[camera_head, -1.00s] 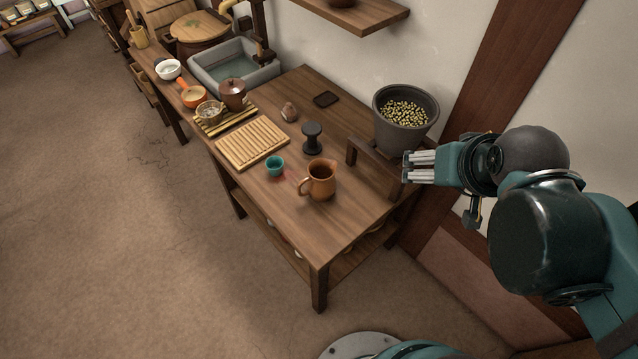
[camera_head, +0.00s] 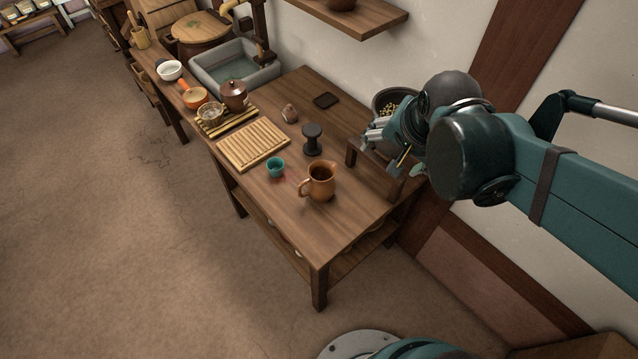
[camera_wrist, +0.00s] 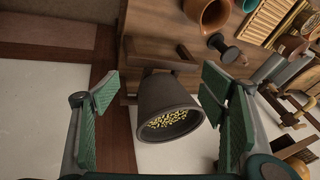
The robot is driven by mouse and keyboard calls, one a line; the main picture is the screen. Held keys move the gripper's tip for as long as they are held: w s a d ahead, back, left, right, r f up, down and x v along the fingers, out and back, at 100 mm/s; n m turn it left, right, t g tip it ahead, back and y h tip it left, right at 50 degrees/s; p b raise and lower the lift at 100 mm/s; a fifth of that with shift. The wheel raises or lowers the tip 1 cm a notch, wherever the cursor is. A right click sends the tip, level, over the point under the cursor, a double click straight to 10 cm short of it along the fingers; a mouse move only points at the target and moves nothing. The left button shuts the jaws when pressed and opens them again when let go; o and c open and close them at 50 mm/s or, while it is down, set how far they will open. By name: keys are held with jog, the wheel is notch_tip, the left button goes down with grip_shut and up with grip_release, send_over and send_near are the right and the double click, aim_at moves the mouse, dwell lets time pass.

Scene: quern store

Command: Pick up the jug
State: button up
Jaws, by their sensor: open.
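The jug (camera_head: 318,184) is orange-brown with a handle on its left and stands upright on the wooden table (camera_head: 300,240), near its front right part. It also shows at the top of the wrist view (camera_wrist: 209,12), partly cut off. My gripper (camera_head: 372,134) is to the right of and beyond the jug in the head view, apart from it, close to the dark grey pot. In the wrist view my gripper (camera_wrist: 165,115) has its fingers spread wide, with the pot visible between them. Nothing is held.
The dark pot (camera_wrist: 165,105) of yellowish pieces stands by a low wooden rail (camera_head: 374,170). A teal cup (camera_head: 276,167) is just left of the jug, a black spool-shaped thing (camera_head: 312,139) behind it. A slatted tray (camera_head: 253,146) lies farther left. A wall shelf (camera_head: 345,12) is above.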

jog(key=w+a+f+m+g+p, duration=0.1)
jog(key=w+a+f+m, duration=0.1)
jog(key=a, duration=0.2)
jog(key=w+a+f+m+g, duration=0.1)
jog(key=w+a+f+m, duration=0.1)
jog(key=a+f+m, duration=0.15)
jog(key=m+g+p, duration=0.1)
jog(key=m+p, duration=0.1)
jog(key=m, duration=0.3)
send_over(320, 184)
jog(key=w, duration=0.2)
jog(key=s+x, duration=0.1)
jog(key=x, duration=0.5)
jog(key=shift+f, duration=0.5)
jog(key=shift+d+f, duration=0.15)
jog(key=shift+d+b+x, duration=0.2)
jog(key=shift+b+x, duration=0.7)
jog(key=shift+x, duration=2.35)
jog(key=shift+s+f, duration=0.1)
jog(key=shift+s, duration=0.1)
jog(key=shift+b+x, duration=0.8)
jog(key=shift+x, duration=1.75)
jog(key=shift+s+d, duration=0.15)
jog(key=shift+n, duration=0.25)
jog(key=c, duration=1.1)
